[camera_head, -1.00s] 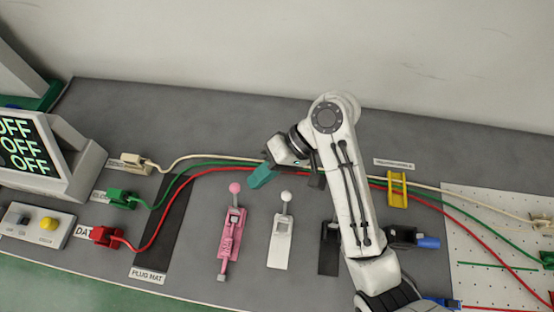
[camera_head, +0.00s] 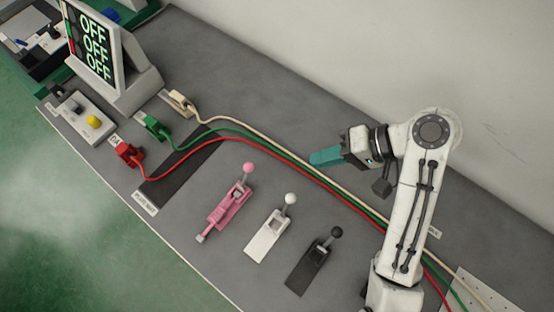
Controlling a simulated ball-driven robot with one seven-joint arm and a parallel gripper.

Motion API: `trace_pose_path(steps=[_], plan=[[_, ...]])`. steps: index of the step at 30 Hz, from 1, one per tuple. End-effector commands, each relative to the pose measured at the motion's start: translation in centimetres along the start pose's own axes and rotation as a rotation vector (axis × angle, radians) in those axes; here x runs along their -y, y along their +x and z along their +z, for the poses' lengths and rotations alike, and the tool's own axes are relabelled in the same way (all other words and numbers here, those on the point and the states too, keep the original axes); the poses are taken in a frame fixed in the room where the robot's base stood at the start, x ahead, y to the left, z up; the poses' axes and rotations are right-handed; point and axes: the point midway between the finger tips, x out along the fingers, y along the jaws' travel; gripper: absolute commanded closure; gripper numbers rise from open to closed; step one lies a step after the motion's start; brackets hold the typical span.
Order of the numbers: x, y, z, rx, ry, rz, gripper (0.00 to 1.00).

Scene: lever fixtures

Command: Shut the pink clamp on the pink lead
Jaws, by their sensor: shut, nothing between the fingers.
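The pink clamp (camera_head: 228,210) is fixed to the grey bench, left of the white and black clamps. Its lever, with a pink ball knob (camera_head: 248,168), stands raised. No lead shows in the clamp's jaw. The leads in view look cream (camera_head: 262,132), green (camera_head: 268,145) and red (camera_head: 265,158); none is clearly pink. They run past behind the clamp, apart from it. My gripper (camera_head: 322,158) has teal fingers, shut and empty. It is up and to the right of the pink knob, over or near the leads, and not touching the clamp.
A white clamp (camera_head: 268,236) and a black clamp (camera_head: 312,265) stand to the right with levers raised. An OFF display (camera_head: 100,50), a button box (camera_head: 82,117) and several plugs are at the left.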

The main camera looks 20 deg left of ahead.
Motion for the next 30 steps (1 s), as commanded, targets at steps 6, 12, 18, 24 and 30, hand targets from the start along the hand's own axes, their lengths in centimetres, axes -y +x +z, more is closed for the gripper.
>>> trace_pose_path(steps=[6,12,18,24,30], plan=[[-0.3,1.5,0.0,0.002,-0.005,0.000,1.00],[-0.1,4.1,0.1,0.005,-0.001,0.000,1.00],[0.0,7.9,0.1,0.005,-0.001,0.001,1.00],[1.1,10.9,0.1,0.002,-0.003,0.001,1.00],[2.5,12.4,0.0,0.001,-0.001,0.000,1.00]])
